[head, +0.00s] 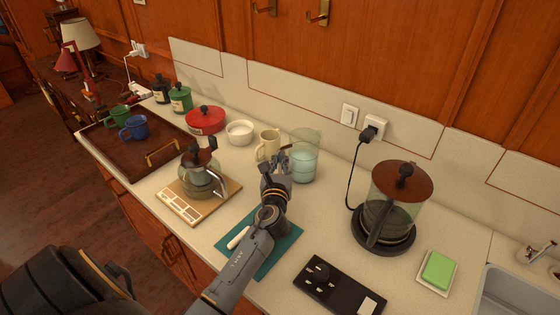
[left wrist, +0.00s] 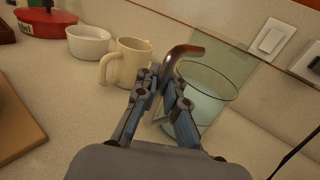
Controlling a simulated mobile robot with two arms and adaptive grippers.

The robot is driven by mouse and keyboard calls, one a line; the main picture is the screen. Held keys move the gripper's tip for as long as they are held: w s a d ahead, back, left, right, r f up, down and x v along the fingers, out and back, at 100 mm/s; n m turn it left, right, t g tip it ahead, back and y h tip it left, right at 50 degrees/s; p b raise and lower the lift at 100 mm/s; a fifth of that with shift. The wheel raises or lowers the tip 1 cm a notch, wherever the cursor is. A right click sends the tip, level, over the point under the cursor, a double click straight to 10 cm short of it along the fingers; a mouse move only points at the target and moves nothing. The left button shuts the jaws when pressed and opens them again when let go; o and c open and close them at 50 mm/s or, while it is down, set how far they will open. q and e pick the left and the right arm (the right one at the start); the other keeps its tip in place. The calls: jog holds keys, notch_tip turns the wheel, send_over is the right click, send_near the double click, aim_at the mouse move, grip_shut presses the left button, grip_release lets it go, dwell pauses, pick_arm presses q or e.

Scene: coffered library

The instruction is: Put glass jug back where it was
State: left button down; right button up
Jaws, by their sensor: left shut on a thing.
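The glass jug (head: 306,158) is clear and greenish, and it stands upright at the back of the counter in the head view, close to the wall panel. Its brown curved handle (left wrist: 186,52) and glass body (left wrist: 215,88) show in the left wrist view. My left gripper (head: 280,161) is at the jug's near left side. In the left wrist view its fingers (left wrist: 165,82) are shut on the handle. I cannot tell whether the jug's base touches the counter. My right gripper is not in view.
A cream mug (head: 267,145) stands close left of the jug, with a white bowl (head: 239,132) beyond. A coffee pot (head: 203,178) sits on a wooden scale (head: 176,204). A glass kettle (head: 392,205) stands right. A teal mat (head: 284,252) lies under my arm.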

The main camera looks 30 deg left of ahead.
pick_arm(q)
jog(key=shift+r, duration=0.1)
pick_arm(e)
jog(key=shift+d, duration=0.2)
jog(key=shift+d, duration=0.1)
pick_arm(q)
jog(key=shift+f, duration=0.2)
jog(key=c, duration=1.4)
grip_release()
jog(key=shift+c, duration=0.2)
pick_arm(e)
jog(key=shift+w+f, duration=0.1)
